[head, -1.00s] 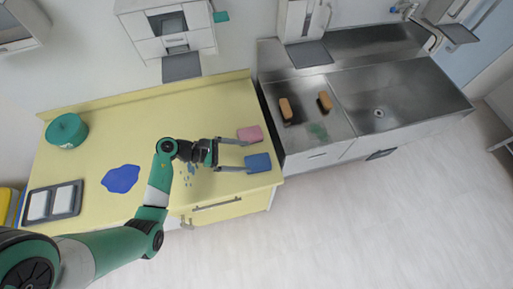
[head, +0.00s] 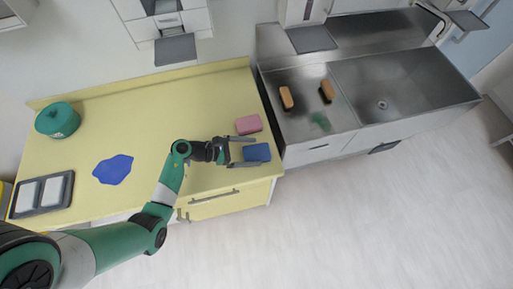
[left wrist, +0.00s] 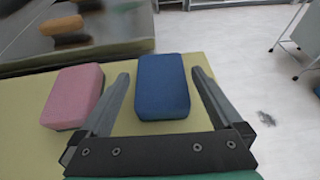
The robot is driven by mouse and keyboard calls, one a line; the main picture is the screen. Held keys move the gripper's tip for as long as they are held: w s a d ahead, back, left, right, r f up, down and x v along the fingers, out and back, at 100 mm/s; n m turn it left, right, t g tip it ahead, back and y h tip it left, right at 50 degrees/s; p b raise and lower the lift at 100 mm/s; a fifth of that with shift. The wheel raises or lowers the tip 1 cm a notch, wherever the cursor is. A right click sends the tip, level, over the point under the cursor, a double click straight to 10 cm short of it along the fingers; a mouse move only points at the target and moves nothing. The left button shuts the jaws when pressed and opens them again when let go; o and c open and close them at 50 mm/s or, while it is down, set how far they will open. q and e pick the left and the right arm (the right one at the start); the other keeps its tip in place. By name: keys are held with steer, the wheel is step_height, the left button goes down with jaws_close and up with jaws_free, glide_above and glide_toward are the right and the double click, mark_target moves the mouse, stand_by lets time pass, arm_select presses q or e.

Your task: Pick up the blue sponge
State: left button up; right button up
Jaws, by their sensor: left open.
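The blue sponge (head: 257,152) lies flat near the right end of the yellow counter. My left gripper (head: 256,151) is open, with one finger on each side of the sponge. In the left wrist view the blue sponge (left wrist: 162,85) shows whole between the two fingers of the gripper (left wrist: 160,76). There is a visible gap on its left side, and the right finger is close to its right edge. I cannot tell whether that finger touches it. My right gripper is not in view.
A pink sponge (head: 248,124) lies just beyond the left finger. A steel sink (head: 400,85) with two brown brushes (head: 287,97) adjoins on the right. A blue patch (head: 113,169), a green round container (head: 58,120) and a dark tray (head: 68,190) are on the counter's left.

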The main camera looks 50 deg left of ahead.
mark_target(261, 151)
arm_select(q)
steer(key=b+x, duration=0.1)
steer(key=x, duration=0.3)
steer(key=shift+w+d+f, duration=0.2)
steer(key=c, duration=1.1)
steer(key=shift+c, duration=0.2)
steer(key=shift+r, duration=0.1)
steer(key=shift+r, duration=0.25)
step_height(261, 151, up, 3)
steer(key=shift+f+p, duration=0.1)
steer(key=shift+p, duration=0.85)
steer(key=s+d+r+p, duration=0.2)
steer(key=d+r+p, duration=0.1)
steer(key=d, duration=0.3)
steer(key=s+d+r+p, duration=0.3)
steer(key=d+r, duration=0.3)
steer(key=d, duration=0.1)
steer(key=shift+r, duration=0.25)
